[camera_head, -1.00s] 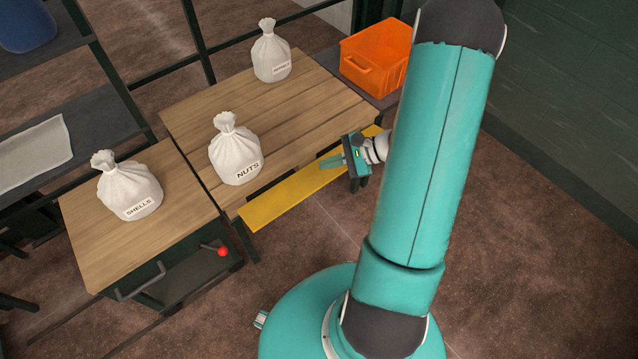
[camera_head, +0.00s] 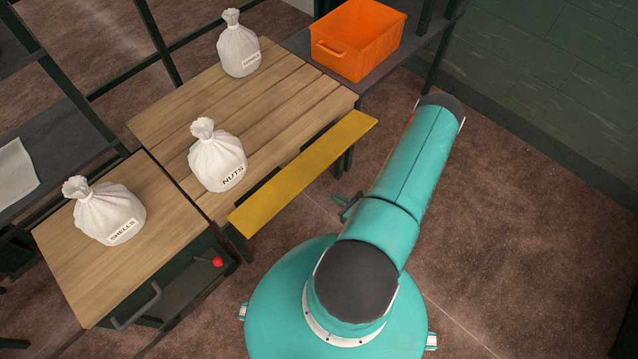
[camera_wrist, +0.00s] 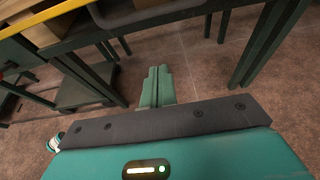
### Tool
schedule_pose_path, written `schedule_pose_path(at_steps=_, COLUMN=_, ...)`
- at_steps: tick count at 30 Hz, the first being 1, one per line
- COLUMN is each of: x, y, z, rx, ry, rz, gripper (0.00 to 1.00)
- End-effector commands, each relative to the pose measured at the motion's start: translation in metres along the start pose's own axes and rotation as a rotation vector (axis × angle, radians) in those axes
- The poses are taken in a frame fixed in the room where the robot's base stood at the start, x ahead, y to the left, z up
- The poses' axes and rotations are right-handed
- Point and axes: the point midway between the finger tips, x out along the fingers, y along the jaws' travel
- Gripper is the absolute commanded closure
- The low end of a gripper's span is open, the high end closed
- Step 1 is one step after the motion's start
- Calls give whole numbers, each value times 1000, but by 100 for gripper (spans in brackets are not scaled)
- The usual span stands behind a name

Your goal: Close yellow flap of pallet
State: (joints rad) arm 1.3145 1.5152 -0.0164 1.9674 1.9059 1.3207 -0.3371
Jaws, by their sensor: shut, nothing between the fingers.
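The yellow flap (camera_head: 303,172) runs along the near right edge of the wooden pallet table (camera_head: 250,115) in the head view. It sticks out from that edge, with dark gaps between it and the wood. My gripper (camera_head: 346,205) is low beside the flap, on its near side and apart from it, partly hidden by my arm. In the wrist view my gripper (camera_wrist: 157,80) is shut and empty, below the yellow edge (camera_wrist: 40,17) at the top left.
White sacks stand on the wood: the NUTS sack (camera_head: 217,160), the SHELLS sack (camera_head: 109,213) and one farther back (camera_head: 239,45). An orange crate (camera_head: 358,40) stands on a dark shelf. Dark table legs (camera_wrist: 255,45) are ahead of the gripper. The floor at right is clear.

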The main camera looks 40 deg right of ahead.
Motion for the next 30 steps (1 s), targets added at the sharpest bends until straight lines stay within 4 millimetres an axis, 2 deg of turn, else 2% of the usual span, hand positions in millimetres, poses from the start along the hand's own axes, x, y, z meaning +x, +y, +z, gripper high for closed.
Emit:
schedule_pose_path(at_steps=5, x=20, y=0, z=0, rx=-3, ry=-2, rz=3, gripper=100)
schedule_pose_path(at_steps=17, x=95, y=2, z=1, rx=-5, ry=-3, rz=7, gripper=100)
schedule_pose_path(at_steps=24, x=88, y=1, z=30, rx=-6, ry=-2, rz=7, gripper=100)
schedule_pose_path(at_steps=30, x=85, y=1, z=40, rx=-5, ry=-1, rz=6, gripper=100)
